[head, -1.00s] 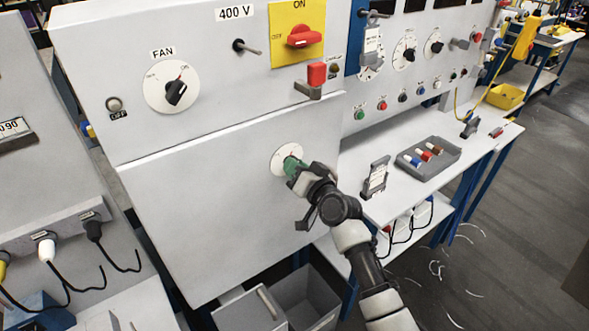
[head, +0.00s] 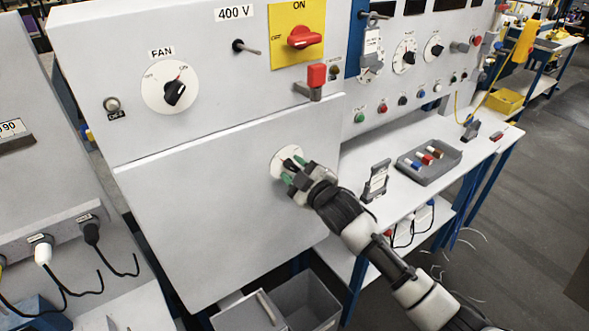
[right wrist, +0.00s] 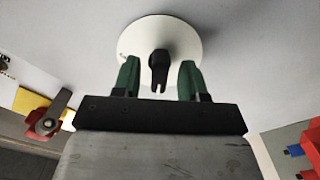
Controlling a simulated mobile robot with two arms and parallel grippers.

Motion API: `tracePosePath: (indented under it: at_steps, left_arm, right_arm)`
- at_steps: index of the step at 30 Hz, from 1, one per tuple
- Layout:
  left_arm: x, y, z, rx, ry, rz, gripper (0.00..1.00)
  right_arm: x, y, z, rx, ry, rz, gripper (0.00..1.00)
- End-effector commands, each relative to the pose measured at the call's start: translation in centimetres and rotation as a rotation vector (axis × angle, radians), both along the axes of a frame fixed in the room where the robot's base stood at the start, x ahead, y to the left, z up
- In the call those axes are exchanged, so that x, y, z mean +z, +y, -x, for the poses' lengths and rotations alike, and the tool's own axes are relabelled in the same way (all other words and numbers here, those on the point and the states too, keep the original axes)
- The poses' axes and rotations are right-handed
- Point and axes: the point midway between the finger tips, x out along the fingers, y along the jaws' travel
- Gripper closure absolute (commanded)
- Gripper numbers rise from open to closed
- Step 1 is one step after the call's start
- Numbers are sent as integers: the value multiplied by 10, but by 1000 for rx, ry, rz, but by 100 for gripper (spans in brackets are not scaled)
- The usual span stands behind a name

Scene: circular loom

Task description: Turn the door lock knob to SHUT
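The lock knob is a small black handle (head: 289,164) on a round white dial (head: 278,159), on the large grey door panel (head: 215,215) in the head view. My right gripper (head: 294,169) is at the dial with its green fingers on either side of the knob. In the right wrist view the black knob (right wrist: 158,74) stands between the two green fingers (right wrist: 159,80), with a gap on each side. The fingers are open and not gripping it. The dial's markings are not readable. My left gripper is not in view.
Above the door are a fan dial (head: 170,88), a red switch on a yellow plate (head: 301,38) and a red-topped grey latch (head: 315,82). A white bench (head: 420,190) with a grey tray (head: 440,168) stands to the right. A grey bin (head: 305,300) is below.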

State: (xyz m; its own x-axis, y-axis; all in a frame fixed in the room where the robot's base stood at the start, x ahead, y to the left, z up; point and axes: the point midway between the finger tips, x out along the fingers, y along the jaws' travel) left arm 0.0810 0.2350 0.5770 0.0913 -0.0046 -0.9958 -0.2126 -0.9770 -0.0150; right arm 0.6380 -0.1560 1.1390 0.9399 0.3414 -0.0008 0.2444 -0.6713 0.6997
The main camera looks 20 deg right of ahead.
Motion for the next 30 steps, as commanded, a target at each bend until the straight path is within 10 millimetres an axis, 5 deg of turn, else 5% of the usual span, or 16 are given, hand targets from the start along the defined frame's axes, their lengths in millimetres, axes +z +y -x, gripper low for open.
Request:
tracePosePath:
  at_steps: [5, 18, 30]
  left_arm:
    - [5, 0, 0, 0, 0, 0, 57]
    - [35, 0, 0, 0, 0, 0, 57]
    - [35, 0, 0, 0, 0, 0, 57]
  right_arm:
    - [1, -2, 5, 0, 2, -1, 57]
    - [2, -22, 62, 0, 3, -3, 57]
    - [0, -24, 66, 0, 0, -3, 57]
